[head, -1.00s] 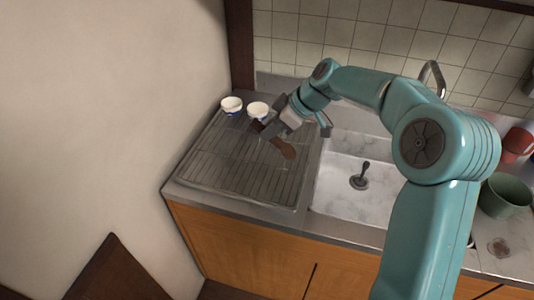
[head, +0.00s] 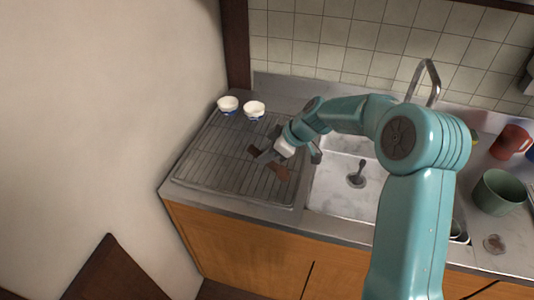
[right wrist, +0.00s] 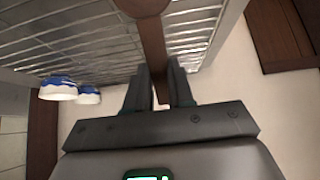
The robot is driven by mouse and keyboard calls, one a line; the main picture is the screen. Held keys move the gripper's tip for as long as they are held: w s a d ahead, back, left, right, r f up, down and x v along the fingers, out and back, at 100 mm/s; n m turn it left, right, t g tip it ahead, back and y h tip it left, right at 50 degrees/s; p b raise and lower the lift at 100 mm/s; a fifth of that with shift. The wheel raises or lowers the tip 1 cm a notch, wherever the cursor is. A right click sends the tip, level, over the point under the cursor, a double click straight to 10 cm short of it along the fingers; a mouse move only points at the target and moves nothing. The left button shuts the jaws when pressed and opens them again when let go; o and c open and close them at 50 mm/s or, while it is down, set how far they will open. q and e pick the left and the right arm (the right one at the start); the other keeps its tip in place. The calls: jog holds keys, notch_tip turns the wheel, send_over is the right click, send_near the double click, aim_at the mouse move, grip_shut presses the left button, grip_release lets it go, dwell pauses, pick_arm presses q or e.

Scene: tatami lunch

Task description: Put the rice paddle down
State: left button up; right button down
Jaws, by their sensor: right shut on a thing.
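My right gripper (head: 266,157) is shut on the brown rice paddle (head: 278,171) above the wire drying rack (head: 215,165) left of the sink. In the head view, the paddle's broad end points toward the front of the rack and its other end shows to the left of the fingers. In the right wrist view, the paddle's handle (right wrist: 152,45) runs between the two fingers (right wrist: 160,88), with the rack (right wrist: 75,30) behind it. I cannot tell whether the paddle touches the wires. My left gripper is not in view.
A green pot (head: 497,191) and a red mug (head: 511,142) stand farther right. Most of the rack is clear.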

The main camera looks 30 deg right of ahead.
jog(key=c, duration=1)
grip_release()
jog(key=shift+r+p, duration=0.3)
jog(key=shift+p, duration=0.2)
jog(key=b+v, duration=0.1)
jog(key=v, duration=1)
jog(key=shift+s+d+r+b, duration=0.15)
jog(key=shift+s+d+b, duration=0.1)
jog(key=shift+b, duration=0.15)
